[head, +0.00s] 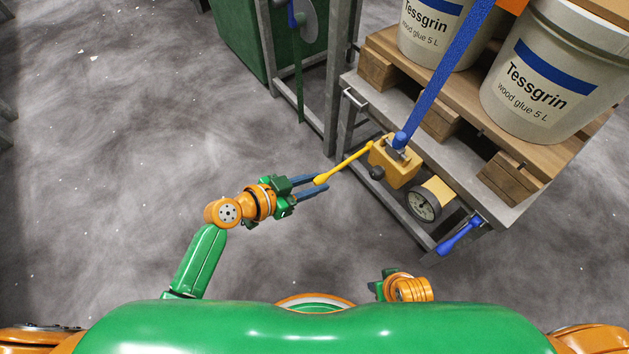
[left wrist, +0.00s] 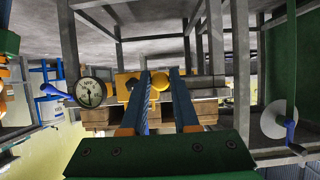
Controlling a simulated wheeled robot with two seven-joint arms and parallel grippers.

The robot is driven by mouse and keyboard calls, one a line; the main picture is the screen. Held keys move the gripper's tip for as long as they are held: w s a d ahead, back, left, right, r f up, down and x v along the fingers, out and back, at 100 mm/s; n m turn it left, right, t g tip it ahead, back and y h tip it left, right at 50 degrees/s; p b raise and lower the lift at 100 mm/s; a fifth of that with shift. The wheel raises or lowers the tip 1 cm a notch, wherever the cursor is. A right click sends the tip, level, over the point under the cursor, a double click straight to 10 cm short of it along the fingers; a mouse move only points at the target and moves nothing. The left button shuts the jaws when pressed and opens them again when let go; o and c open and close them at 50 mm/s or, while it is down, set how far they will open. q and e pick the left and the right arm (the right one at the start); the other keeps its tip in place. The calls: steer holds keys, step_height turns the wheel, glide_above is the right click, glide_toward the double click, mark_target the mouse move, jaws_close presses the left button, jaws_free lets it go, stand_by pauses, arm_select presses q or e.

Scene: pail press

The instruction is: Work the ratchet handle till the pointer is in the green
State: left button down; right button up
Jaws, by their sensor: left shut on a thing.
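The ratchet (head: 396,163) is a yellow block on the near side of the stand, with a blue strap (head: 445,70) running up from it. Its yellow handle (head: 345,165) sticks out to the left and down. My left gripper (head: 321,184) is shut on the handle's end; in the left wrist view the yellow handle (left wrist: 160,82) shows between the blue fingers. The round gauge (head: 423,205) sits right of the ratchet and also shows in the left wrist view (left wrist: 90,92). Its pointer is too small to read. My right gripper (head: 380,284) shows only partly, low down, mostly hidden.
White glue pails (head: 545,85) stand on a wooden pallet (head: 440,115) on the grey metal stand (head: 520,200). A blue lever (head: 460,235) hangs right of the gauge. A green cabinet (head: 238,40) stands behind left. The floor at left is clear.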

arm_select(q)
step_height(320, 180, up, 3)
steer(key=shift+p, duration=0.7)
steer(key=r+p, duration=0.1)
steer(key=r, duration=0.1)
steer(key=r+p, duration=0.1)
steer(key=p, duration=0.1)
steer(key=w+d+r+p, duration=0.1)
steer(key=r+p, duration=0.1)
steer(key=shift+r, duration=0.35)
steer(key=shift+d+f, duration=0.15)
steer(key=shift+f, duration=0.05)
arm_select(e)
steer(key=w+v, duration=0.1)
steer(key=v, duration=0.6)
steer(key=shift+w+r, duration=0.25)
steer(key=shift+r, duration=0.05)
arm_select(q)
steer(key=c, duration=0.6)
jaws_free()
